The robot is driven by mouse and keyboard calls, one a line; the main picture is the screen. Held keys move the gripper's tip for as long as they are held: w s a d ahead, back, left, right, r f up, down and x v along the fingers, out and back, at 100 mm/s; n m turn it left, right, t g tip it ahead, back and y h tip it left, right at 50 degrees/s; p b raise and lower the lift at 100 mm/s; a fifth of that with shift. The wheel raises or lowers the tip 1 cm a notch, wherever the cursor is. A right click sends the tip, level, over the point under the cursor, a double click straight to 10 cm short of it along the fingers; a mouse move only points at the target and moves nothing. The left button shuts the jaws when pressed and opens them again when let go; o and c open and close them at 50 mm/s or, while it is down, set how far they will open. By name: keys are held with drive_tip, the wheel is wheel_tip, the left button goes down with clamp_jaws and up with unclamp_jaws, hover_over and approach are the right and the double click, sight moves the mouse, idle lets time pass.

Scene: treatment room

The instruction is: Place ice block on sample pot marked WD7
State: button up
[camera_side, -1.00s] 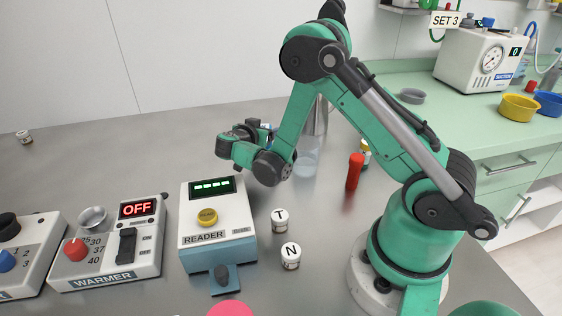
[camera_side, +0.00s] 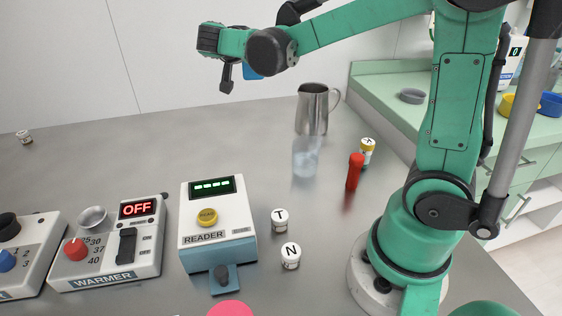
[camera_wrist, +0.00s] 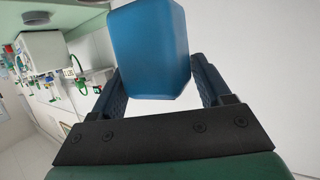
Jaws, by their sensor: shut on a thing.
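My gripper (camera_wrist: 153,92) is shut on a blue block (camera_wrist: 150,48), which shows between the two fingers in the wrist view. In the side view my gripper (camera_side: 226,72) is raised high above the bench, and only a small part of the blue block (camera_side: 252,72) shows behind my wrist. Small white-lidded pots stand on the bench: one marked T (camera_side: 280,220), one marked N (camera_side: 290,256), and one at the far left (camera_side: 24,137) too small to read. A yellow-banded pot (camera_side: 367,150) stands behind the red cylinder; its mark is unclear. I cannot make out WD7 on any pot.
A reader box (camera_side: 217,222), a warmer (camera_side: 112,245) showing OFF and another device (camera_side: 22,258) line the front left. A steel jug (camera_side: 312,108), a clear beaker (camera_side: 306,157) and a red cylinder (camera_side: 355,171) stand near my base. The back left bench is mostly bare.

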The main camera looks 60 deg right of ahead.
drive_tip(key=w+a+r+n+t+y, duration=0.1)
drive_tip(key=a+r+n+t+y, duration=0.1)
drive_tip(key=a+n+t+y, duration=0.5)
drive_tip(key=w+a+r+n+t+y, duration=0.15)
drive_tip(key=a+n, duration=0.25)
drive_tip(key=a, duration=0.5)
drive_tip(key=w+a+f+n+y, duration=0.1)
drive_tip(key=w+a+n+y, duration=0.3)
drive_tip(key=w, duration=0.5)
drive_tip(key=w+a+f+n+y, duration=0.2)
drive_tip(key=w+a+n+y, duration=0.2)
drive_tip(key=w, duration=0.6)
drive_tip(key=a+y, duration=0.2)
drive_tip(key=shift+a+f, duration=0.2)
drive_tip(key=shift+a, duration=0.2)
drive_tip(key=shift+w+f+n+y, duration=0.15)
drive_tip(key=shift+n+y, duration=0.15)
drive_tip(key=shift+y, duration=0.15)
wheel_tip(320, 180, down, 20)
drive_tip(key=shift+a+r, duration=0.1)
drive_tip(key=shift+r, duration=0.05)
clamp_jaws()
drive_tip(key=o, duration=1.3)
unclamp_jaws()
